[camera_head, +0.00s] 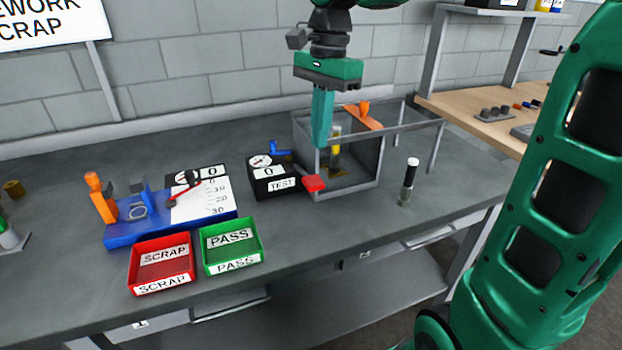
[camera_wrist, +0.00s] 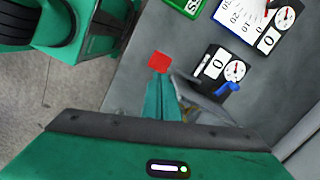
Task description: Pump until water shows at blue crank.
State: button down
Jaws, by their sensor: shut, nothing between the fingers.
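The blue crank (camera_head: 278,150) sits behind a black TEST box (camera_head: 270,186) with a dial and a "0" label; it also shows in the wrist view (camera_wrist: 229,88). No water can be made out at it. A red pad (camera_head: 314,183) sticks out at the box's right, by the clear tank (camera_head: 372,178). My gripper (camera_head: 320,146) is shut and empty, pointing down at the tank's front left corner, above the red pad. In the wrist view the fingertips lie close to the red pad (camera_wrist: 158,62); I cannot tell whether they touch it.
An orange handle (camera_head: 363,114) lies across the tank's top, with a yellow-banded part (camera_head: 335,155) inside. A blue gauge fixture (camera_head: 150,226), a red SCRAP tray (camera_head: 136,272) and a green PASS tray (camera_head: 205,256) are left.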

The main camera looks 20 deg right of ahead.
aim_at(317, 178)
dwell(0.3)
jog(key=shift+s+a+f, duration=0.1)
jog(key=shift+a+f, duration=0.1)
jog(key=shift+f, duration=1.55)
jog(key=shift+s+a+f, duration=0.1)
jog(key=shift+a+f, duration=0.05)
jog(key=shift+f, duration=1.6)
jog(key=shift+f, duration=0.1)
jog(key=shift+f, duration=0.25)
jog(key=shift+w+f, duration=0.1)
jog(key=shift+f, duration=1.7)
